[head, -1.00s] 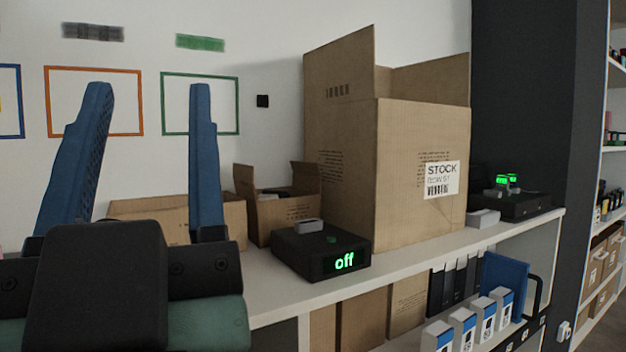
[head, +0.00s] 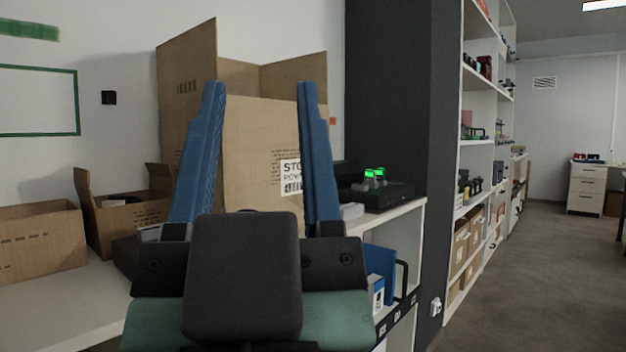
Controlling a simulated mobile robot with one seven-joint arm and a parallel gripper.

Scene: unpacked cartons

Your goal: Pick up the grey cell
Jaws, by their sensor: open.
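My gripper (head: 260,88) is open and empty, its two blue fingers pointing up in front of the large carton. A small grey block (head: 149,232), which may be the grey cell, lies on a black device (head: 126,256) left of my gripper, partly hidden by my gripper. A second light grey block (head: 352,211) lies on the shelf just right of my right finger, beside a black charger (head: 389,196). I cannot tell for certain which block is the grey cell. My gripper touches neither.
A tall open carton (head: 243,150) with a stock label stands behind my fingers. Smaller open cartons (head: 40,240) stand at the left. A dark pillar (head: 388,90) rises behind the shelf's right end. Stocked shelving (head: 487,150) stands beyond it, with open floor (head: 530,290) at right.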

